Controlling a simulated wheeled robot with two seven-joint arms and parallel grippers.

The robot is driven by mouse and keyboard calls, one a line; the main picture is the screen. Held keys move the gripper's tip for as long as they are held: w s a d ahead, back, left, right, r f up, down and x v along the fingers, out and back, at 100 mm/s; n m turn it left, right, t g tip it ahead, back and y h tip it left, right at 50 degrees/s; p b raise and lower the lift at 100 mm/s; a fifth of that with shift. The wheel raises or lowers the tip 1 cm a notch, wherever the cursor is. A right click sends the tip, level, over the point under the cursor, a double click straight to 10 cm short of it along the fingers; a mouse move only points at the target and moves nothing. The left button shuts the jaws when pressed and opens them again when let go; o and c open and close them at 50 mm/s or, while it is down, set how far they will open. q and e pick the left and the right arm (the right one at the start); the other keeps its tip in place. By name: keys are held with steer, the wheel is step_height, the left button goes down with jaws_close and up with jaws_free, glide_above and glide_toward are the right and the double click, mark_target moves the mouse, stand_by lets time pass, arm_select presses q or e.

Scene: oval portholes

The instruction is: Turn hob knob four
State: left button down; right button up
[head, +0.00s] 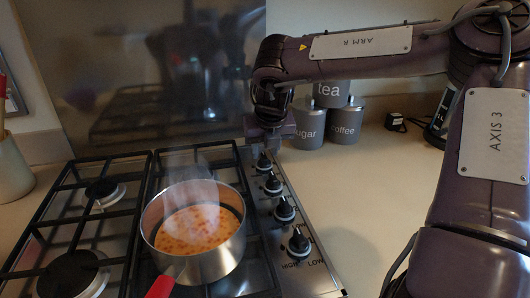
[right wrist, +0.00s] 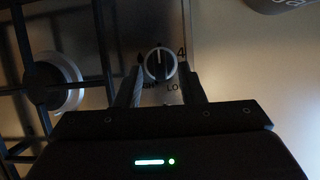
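Hob knob four (right wrist: 160,64) is a black round knob with a pale pointer line, with a "4" printed beside it in the right wrist view. In the head view it is the farthest knob (head: 264,161) in the row. My right gripper (head: 271,136) is above it, pointing down. In the right wrist view the right gripper's two fingers (right wrist: 161,72) are apart, one on each side of the knob. I cannot tell whether they touch it. The pointer runs roughly straight up in that view. My left gripper is not in view.
Several knobs line the right edge of the hob (head: 322,276). A steaming pan (head: 190,270) of orange food stands on it, with a red handle toward me. Sugar (head: 308,130) and coffee (head: 346,128) canisters stand behind. The counter (head: 352,195) to the right is clear.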

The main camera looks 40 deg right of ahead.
steer(key=v, duration=0.6)
steer(key=shift+s, duration=0.1)
